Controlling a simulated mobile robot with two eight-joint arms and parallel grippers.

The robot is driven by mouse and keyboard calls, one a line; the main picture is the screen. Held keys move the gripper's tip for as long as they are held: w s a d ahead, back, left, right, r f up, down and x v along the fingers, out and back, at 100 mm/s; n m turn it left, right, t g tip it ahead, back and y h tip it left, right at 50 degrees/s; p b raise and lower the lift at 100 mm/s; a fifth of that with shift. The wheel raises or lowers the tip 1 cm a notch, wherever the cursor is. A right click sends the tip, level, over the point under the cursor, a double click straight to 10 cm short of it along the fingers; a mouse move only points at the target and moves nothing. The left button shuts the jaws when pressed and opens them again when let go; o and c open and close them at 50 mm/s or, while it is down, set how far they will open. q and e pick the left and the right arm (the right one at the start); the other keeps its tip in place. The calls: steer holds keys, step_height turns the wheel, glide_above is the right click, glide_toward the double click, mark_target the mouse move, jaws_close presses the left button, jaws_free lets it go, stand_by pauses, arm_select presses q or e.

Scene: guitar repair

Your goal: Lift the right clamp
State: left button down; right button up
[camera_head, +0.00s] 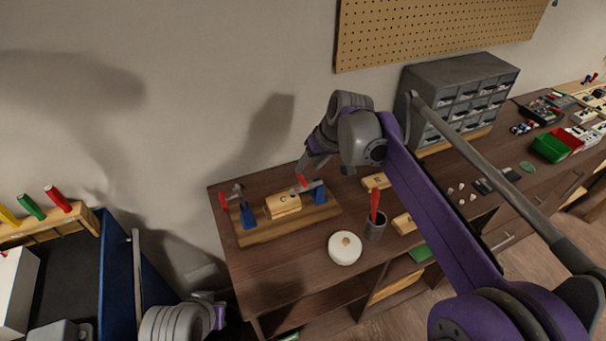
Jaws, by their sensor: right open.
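The right clamp (319,192) has a blue base and a red-tipped handle. It stands at the right end of a wooden board (262,234) on the brown bench. A similar left clamp (247,215) stands at the board's left end, with a light wooden block (284,205) between them. My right gripper (304,167) is open, just above and behind the right clamp's red handle; I cannot tell whether it touches it. My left gripper (218,312) is low at the bottom edge, left of the bench and far from the clamps. Its fingers are too small and cut off to read.
A white round container (345,248) and a cup (375,228) with a red-handled tool stand in front of the board. A grey drawer cabinet (462,95) stands at the back right. A blue-sided cart (118,275) is at the left. My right arm spans the bench's right side.

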mark_target(301, 176)
steer(key=x, duration=0.8)
steer(key=shift+w+f, duration=0.2)
steer(key=shift+w, duration=0.05)
jaws_close()
stand_by(1.0)
